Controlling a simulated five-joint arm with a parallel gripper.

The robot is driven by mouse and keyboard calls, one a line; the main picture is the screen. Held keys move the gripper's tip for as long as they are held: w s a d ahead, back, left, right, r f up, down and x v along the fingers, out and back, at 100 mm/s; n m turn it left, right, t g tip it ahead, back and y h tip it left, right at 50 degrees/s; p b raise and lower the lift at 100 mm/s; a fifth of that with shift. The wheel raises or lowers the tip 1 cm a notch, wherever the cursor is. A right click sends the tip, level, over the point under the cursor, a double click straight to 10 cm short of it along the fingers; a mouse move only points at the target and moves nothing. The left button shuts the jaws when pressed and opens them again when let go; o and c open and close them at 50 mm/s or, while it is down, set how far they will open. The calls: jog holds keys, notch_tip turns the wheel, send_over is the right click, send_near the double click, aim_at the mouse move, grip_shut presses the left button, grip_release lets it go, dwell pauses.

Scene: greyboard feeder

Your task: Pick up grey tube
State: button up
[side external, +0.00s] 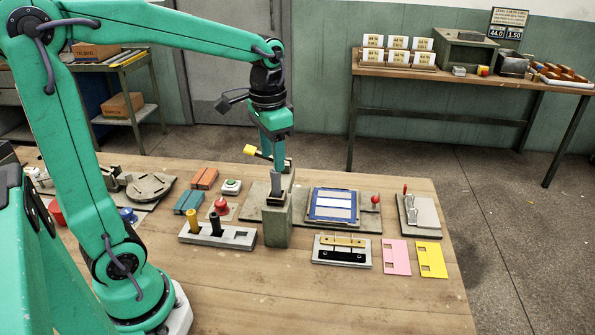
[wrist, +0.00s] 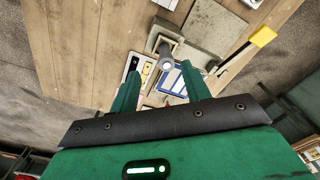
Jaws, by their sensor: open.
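A grey tube (side external: 274,184) stands upright in the top of a grey-green block (side external: 277,226) on the wooden bench. Its lower part is hidden in the block. My gripper (side external: 275,163) points down just above the tube, with its jaws open. In the wrist view, the round end of the grey tube (wrist: 167,65) shows between and beyond my two green fingertips (wrist: 160,70). I see no contact between fingers and tube, though the exact gap is hard to tell.
A yellow block on a rod (side external: 250,150) sits close left of my gripper. A holder with yellow and black pegs (side external: 218,234), a red knob (side external: 221,205) and a blue-framed plate (side external: 332,205) surround the block.

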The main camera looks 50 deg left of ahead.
aim_at(275, 176)
jog(key=shift+w+a+f, duration=0.2)
jog(key=shift+w+f, duration=0.05)
jog(key=shift+w, duration=0.15)
jog(key=shift+w+a+f, duration=0.1)
jog(key=shift+a+f, duration=0.05)
jog(key=shift+f, duration=3.75)
grip_shut()
jog(key=shift+r, duration=0.15)
jog(key=shift+r, duration=0.55)
notch_tip(275, 176, up, 3)
jog(key=shift+r, duration=0.1)
jog(key=s+d+r, duration=0.4)
jog(key=d+r, duration=0.2)
jog(key=d, duration=0.4)
jog(key=shift+s+d+r, duration=0.25)
jog(key=shift+s+d, duration=0.05)
jog(key=shift+d, duration=0.05)
